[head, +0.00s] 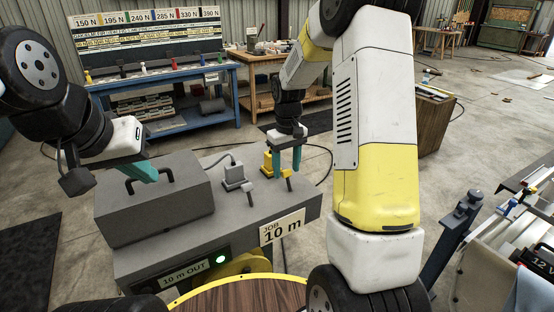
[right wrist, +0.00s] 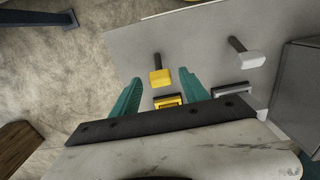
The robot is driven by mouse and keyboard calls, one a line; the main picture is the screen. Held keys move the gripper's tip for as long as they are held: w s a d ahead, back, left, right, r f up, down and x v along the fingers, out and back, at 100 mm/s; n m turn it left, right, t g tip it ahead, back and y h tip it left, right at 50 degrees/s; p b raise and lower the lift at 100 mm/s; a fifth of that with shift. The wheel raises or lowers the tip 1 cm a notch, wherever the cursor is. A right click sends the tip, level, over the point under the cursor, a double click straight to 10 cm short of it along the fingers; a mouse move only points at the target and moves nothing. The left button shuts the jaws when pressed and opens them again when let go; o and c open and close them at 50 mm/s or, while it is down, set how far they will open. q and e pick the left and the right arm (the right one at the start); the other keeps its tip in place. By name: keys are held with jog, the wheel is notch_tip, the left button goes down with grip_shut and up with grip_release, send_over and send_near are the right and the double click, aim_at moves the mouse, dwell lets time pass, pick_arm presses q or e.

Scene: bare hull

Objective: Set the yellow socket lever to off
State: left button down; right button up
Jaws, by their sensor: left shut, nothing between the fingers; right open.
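The yellow socket (head: 269,163) stands on the right part of a grey cabinet top (head: 303,207) in the head view. The yellow lever, a dark stem with a yellow grip (right wrist: 160,78), is in front of it. My right gripper (head: 287,174) is open, pointing down over the lever. In the right wrist view its teal fingers (right wrist: 160,80) lie either side of the yellow grip; contact is not visible. Part of the yellow socket (right wrist: 168,101) shows between the fingers. My left gripper (head: 150,179) is shut and empty above the grey box at the left.
A white socket (head: 234,176) and white-gripped lever (right wrist: 252,59) stand beside the yellow pair. A grey handled box (head: 150,205) fills the cabinet's left side. A green lamp (head: 221,259) glows on the front. A blue bench (head: 160,115) stands behind.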

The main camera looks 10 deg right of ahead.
jog(key=shift+f, duration=0.2)
grip_shut()
dwell(1.3)
